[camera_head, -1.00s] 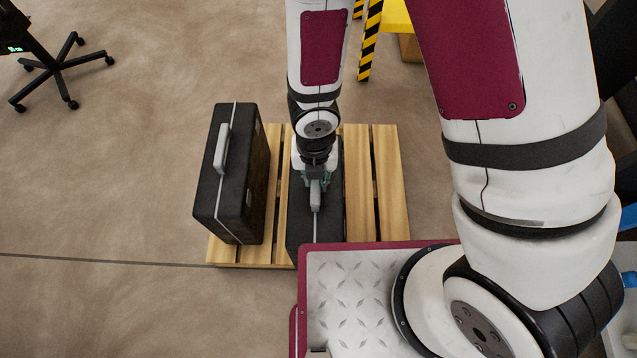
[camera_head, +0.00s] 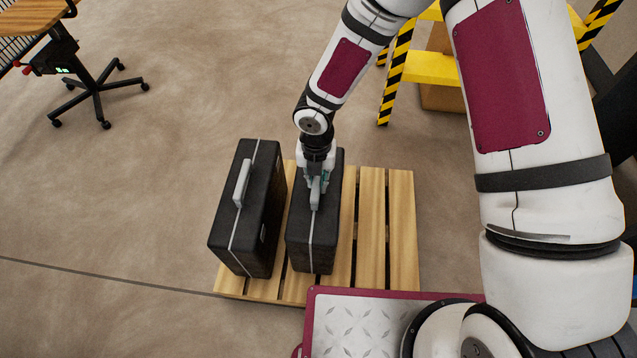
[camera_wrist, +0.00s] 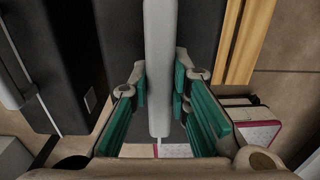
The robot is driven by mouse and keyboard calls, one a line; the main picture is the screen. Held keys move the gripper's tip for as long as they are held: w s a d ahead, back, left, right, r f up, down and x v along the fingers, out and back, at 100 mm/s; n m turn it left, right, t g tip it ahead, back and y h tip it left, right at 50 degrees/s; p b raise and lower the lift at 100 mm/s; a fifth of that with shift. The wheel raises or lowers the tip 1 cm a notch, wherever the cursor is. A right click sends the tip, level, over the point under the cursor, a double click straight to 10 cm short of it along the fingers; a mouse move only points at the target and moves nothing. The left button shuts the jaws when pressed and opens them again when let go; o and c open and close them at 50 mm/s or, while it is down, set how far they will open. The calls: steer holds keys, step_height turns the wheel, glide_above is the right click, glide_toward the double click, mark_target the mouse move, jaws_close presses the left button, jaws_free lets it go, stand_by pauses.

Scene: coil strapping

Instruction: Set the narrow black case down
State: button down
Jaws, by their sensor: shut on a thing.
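The narrow black case (camera_head: 302,243) is upright over the wooden pallet, with a pale seam line down its end. My gripper (camera_head: 316,186) is above it, shut on its grey handle. The wrist view shows the green finger pads (camera_wrist: 160,100) on either side of the handle (camera_wrist: 159,55), with the dark case top below. I cannot tell whether the case's underside touches the slats or hangs just above them. A second black case (camera_head: 262,212) stands upright close to its left, a small gap between them; it also shows in the wrist view (camera_wrist: 65,50).
The pallet (camera_head: 372,225) has bare slats to the right of the held case. My base's plate lies in front. A yellow step with striped legs (camera_head: 430,68) stands behind at the right, and a wheeled stand (camera_head: 95,88) at the far left. Open floor lies between.

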steer(key=shift+w+a+f+b, duration=0.1)
steer(key=shift+w+f+b, duration=0.1)
steer(key=shift+f+b, duration=1.15)
steer(key=shift+f+p, duration=0.35)
steer(key=shift+f, duration=0.05)
steer(key=c, duration=1.5)
jaws_free()
step_height(320, 180, up, 12)
steer(key=p, duration=0.4)
steer(key=shift+p, duration=0.4)
